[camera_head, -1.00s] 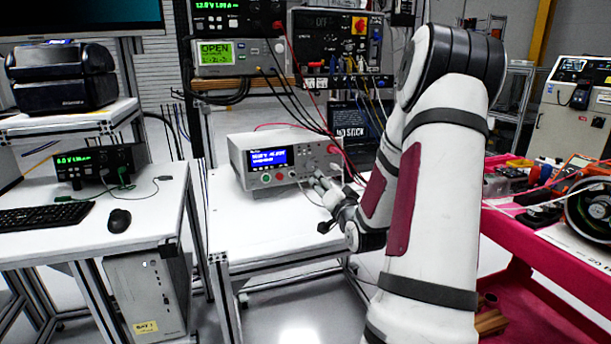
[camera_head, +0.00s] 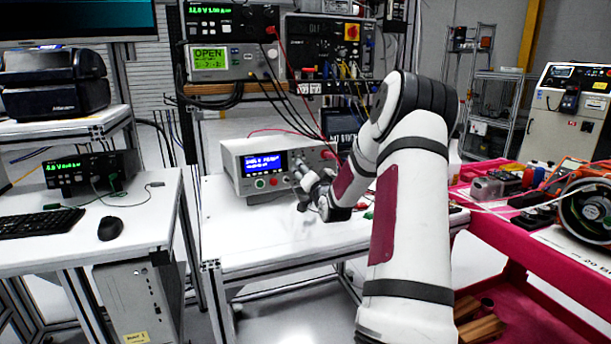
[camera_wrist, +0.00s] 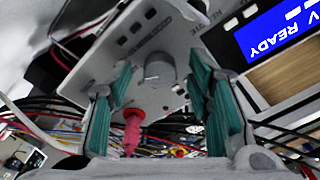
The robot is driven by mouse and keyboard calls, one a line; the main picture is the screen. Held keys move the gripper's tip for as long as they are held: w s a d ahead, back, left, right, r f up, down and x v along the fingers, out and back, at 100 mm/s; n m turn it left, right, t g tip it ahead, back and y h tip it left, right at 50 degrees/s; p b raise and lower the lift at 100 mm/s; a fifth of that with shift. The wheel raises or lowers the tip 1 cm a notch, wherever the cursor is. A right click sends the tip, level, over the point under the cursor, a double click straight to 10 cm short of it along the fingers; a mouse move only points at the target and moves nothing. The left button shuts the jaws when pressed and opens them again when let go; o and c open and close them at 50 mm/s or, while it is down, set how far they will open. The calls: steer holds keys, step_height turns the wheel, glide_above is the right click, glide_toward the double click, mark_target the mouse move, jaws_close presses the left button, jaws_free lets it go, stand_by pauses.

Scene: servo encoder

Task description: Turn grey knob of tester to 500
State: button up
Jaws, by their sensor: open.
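The tester (camera_head: 250,162) is a light grey box with a blue display, standing on the white bench. In the wrist view its display (camera_wrist: 275,35) reads READY, and the grey knob (camera_wrist: 158,68) shows on the front panel between my gripper's fingers. My gripper (camera_wrist: 160,110) is open, with green-padded fingers on either side of the knob and no visible contact. In the head view my gripper (camera_head: 303,183) is at the right part of the tester's front, and the knob is hidden there. The knob's exact setting is too small to read.
A red plug (camera_wrist: 132,130) stands out from the panel close to the left finger. Red and black cables hang behind the tester. The white bench (camera_head: 255,230) is clear in front. A red cart (camera_head: 520,240) with tools stands at the right.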

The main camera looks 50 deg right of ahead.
jaws_close()
steer(key=shift+n+b, duration=0.35)
steer(key=shift+n, duration=0.05)
steer(key=n+t+y+b, duration=0.1)
steer(key=n+b, duration=0.4)
steer(key=n, duration=0.2)
steer(key=shift+s+d+f+n, duration=0.1)
steer(key=shift+n, duration=0.3)
stand_by(0.4)
